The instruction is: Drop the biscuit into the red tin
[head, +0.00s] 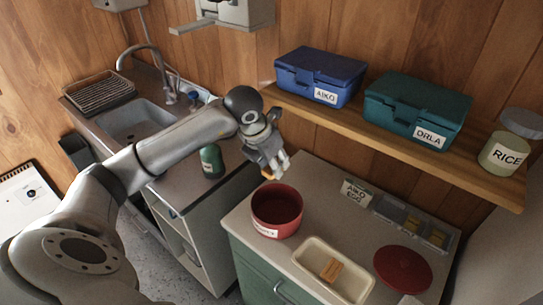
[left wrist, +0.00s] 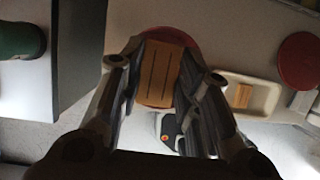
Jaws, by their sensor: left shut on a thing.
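My left gripper (head: 274,168) is shut on a tan rectangular biscuit (head: 268,175), which also shows between the fingers in the left wrist view (left wrist: 160,74). The red tin (head: 277,224) is round and open-topped, with a white label, and stands on the counter near its left edge. In the head view the biscuit is just above the tin's far rim, apart from it. In the left wrist view the biscuit covers most of the tin (left wrist: 176,34), leaving only part of its red edge showing. My right gripper is in neither view.
A cream tray (head: 313,273) holding more biscuit (head: 331,270) stands right of the tin, with a round red lid (head: 403,269) beyond it. A small sign (head: 355,192) and a divided grey holder (head: 413,224) stand behind. A shelf (head: 393,147) with boxes overhangs the counter's back.

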